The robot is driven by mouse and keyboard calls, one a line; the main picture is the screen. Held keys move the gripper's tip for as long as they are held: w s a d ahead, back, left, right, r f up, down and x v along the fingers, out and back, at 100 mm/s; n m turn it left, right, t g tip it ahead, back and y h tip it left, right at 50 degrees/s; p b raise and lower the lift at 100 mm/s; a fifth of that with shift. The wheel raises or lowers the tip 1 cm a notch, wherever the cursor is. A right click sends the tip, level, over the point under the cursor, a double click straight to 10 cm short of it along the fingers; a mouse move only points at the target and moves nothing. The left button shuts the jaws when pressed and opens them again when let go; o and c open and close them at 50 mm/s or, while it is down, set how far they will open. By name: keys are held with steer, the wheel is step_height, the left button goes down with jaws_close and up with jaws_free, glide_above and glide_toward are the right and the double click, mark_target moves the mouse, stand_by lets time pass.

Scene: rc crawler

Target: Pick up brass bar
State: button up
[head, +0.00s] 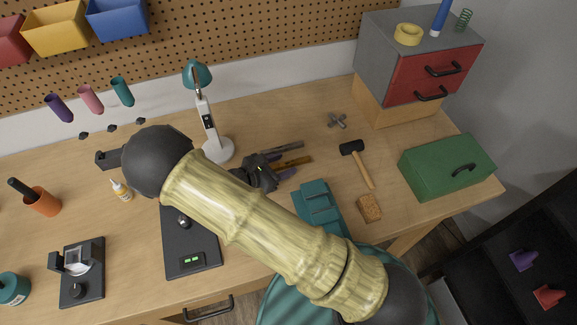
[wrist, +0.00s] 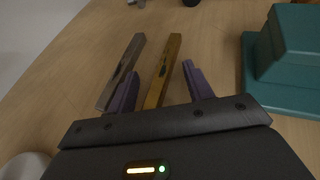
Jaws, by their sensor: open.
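The brass bar (head: 298,162) lies on the wooden workbench, just beyond my gripper (head: 278,168). In the wrist view the brass bar (wrist: 166,65) runs away from me between the two purple fingers of my gripper (wrist: 161,72). The fingers are apart with nothing clamped; the bar's near end is hidden behind the gripper body. I cannot tell how high the fingertips are above the bench. A grey metal bar (wrist: 124,68) lies just left of the brass bar, and the left finger overlaps it in the picture.
A teal block-shaped object (wrist: 290,60) stands right of the bars. The desk lamp (head: 217,149) stands to their left. A mallet (head: 358,165), a sponge-like block (head: 369,208) and a green toolbox (head: 445,167) are farther right.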

mark_target(281, 166)
stand_by(0.5)
jaws_close()
steer(key=shift+r, duration=0.1)
step_height(281, 166, up, 10)
steer(key=b, duration=0.1)
stand_by(0.6)
